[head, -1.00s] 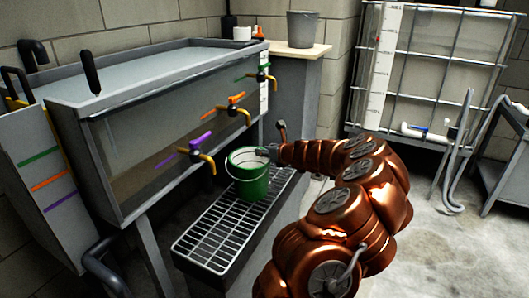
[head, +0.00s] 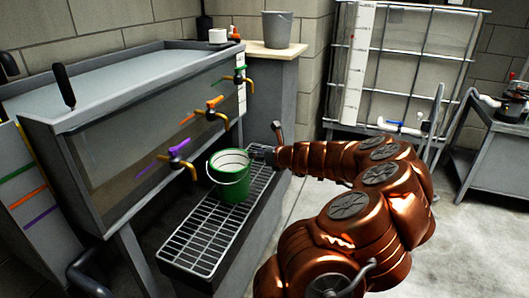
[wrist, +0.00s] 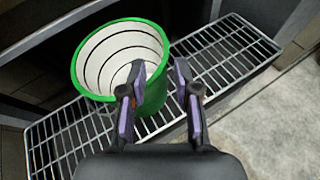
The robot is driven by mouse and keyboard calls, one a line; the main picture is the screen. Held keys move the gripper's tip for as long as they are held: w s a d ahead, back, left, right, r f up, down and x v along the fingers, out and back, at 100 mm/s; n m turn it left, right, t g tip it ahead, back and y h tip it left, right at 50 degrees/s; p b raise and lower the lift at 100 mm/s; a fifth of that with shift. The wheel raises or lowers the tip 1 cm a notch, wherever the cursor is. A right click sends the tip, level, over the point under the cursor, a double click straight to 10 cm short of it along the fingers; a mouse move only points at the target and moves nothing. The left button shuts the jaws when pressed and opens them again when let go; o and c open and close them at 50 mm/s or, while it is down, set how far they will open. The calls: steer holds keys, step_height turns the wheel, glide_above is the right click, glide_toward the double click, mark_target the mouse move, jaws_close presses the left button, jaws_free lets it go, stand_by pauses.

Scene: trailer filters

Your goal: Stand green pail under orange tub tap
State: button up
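The green pail (head: 233,187) stands upright on the drip grate, its white inside facing up. In the head view it is below the spout of the orange-lever tap (head: 212,114), with a gap between spout and rim; exact alignment in depth is hard to judge. My gripper (head: 258,153) is at the pail's right rim. In the wrist view the pail (wrist: 98,88) is at upper left. My gripper (wrist: 160,75) has its fingers apart, the left one overlapping the pail and the right one outside it. Contact with the rim cannot be told.
The grate (head: 192,243) has free room in front of the pail. A purple-lever tap (head: 176,160) is nearer and a green-lever tap (head: 238,79) farther along the tub (head: 110,165). A grey bucket (head: 277,30) stands on a shelf behind.

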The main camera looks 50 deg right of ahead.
steer(key=shift+p+v, duration=0.4)
steer(key=shift+v, duration=1.35)
